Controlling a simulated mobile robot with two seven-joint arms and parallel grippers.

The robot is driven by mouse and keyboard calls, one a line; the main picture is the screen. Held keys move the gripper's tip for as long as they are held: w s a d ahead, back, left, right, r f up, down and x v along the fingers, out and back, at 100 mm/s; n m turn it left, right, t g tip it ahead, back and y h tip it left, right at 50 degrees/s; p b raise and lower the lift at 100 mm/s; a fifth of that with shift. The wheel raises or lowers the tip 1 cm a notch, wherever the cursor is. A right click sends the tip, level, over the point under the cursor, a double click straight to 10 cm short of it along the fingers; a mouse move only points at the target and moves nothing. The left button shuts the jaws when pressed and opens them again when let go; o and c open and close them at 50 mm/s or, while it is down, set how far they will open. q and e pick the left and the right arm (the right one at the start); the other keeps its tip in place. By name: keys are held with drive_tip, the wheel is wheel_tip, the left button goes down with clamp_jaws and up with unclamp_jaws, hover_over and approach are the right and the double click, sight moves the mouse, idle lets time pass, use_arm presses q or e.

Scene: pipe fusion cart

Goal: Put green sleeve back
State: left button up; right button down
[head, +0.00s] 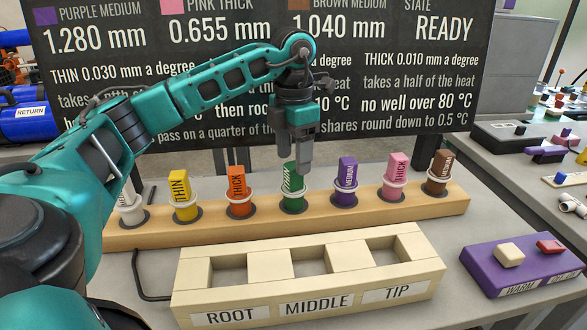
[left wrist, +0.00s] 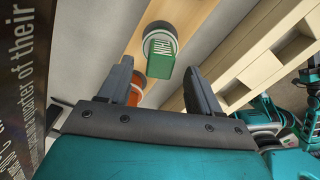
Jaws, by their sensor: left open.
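The green sleeve (head: 292,180) stands upright in the fourth place from the left of the wooden rack (head: 330,217), with a white ring around it. My left gripper (head: 293,152) is directly above it, pointing down, with its fingers at the sleeve's top. In the left wrist view the green sleeve (left wrist: 160,60) shows between the two open fingers (left wrist: 158,78), apart from both. The fingers partly hide its top in the head view.
Orange (head: 238,186) and purple (head: 346,178) sleeves flank the green one closely. The cream tray (head: 310,282), labelled ROOT, MIDDLE and TIP, stands in front with empty compartments. A purple button box (head: 520,262) is at right. A dark board (head: 400,90) stands behind.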

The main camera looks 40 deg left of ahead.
use_arm(q)
wheel_tip(320, 180, up, 7)
drive_tip(key=shift+r+p, duration=0.1)
drive_tip(key=shift+p, duration=0.5)
drive_tip(key=shift+s+d, duration=0.1)
